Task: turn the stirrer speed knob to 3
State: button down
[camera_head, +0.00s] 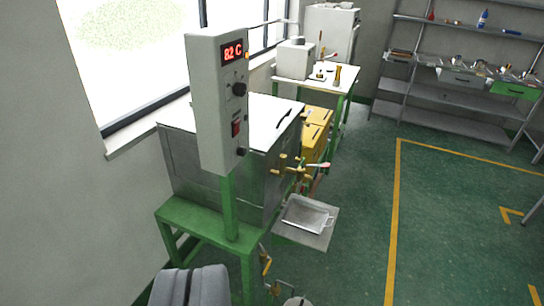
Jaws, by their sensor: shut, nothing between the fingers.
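A tall grey control box (212,110) stands on a green post at left of centre. Its narrow right face carries a red lit display (232,52) that reads about 82 C. Below it are a black upper knob (239,89), a red switch (236,129) and a smaller dark lower knob (241,152). The labels and knob pointers are too small to read, so I cannot tell which knob is the stirrer speed knob or its setting. My gripper (190,286) shows grey at the bottom left edge, shut and empty, well below the box and apart from the knobs.
A metal tank with a white lid (262,117) stands behind the box on a green frame (190,215). Brass valves (290,163) and a tray (307,214) stick out at its right. Open green floor (355,230) lies to the right. Shelves (455,90) stand at the back.

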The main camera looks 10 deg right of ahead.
aim_at(241, 151)
jog(key=z, duration=0.1)
jog(key=i, duration=1)
